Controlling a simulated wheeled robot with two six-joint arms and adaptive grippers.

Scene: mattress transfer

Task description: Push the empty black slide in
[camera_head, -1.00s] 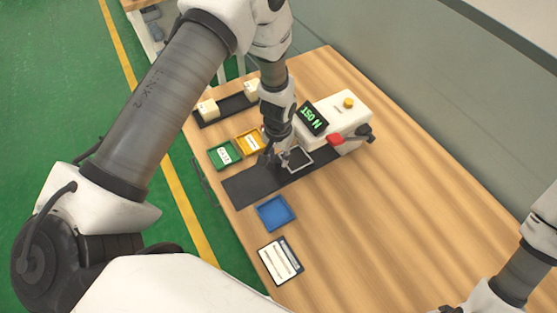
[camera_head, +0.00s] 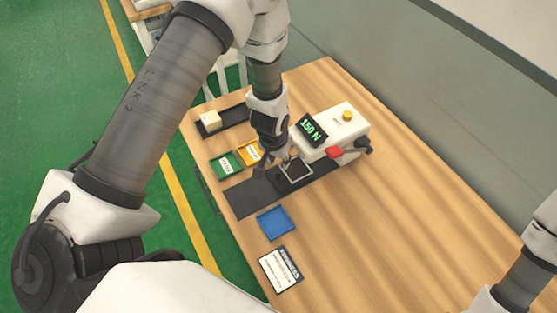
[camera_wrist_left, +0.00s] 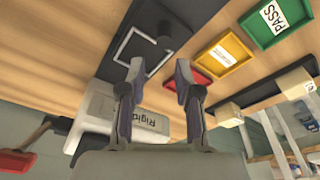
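The black slide (camera_head: 296,173) with a light square outline lies on the table in front of the white press (camera_head: 345,125). No mattress block lies inside the outline. The slide also shows in the left wrist view (camera_wrist_left: 127,62), with a dark round knob (camera_wrist_left: 164,34) beside the square. In the head view the left gripper (camera_head: 282,160) partly covers that end. My right forearm is at the lower right; its gripper is out of view.
A green tray (camera_head: 227,170) and a yellow tray (camera_head: 243,158) stand left of my left gripper; the wrist view also shows a red tray (camera_wrist_left: 207,68). A blue tray (camera_head: 276,232) and a card (camera_head: 280,269) lie nearer. The table's right side is clear.

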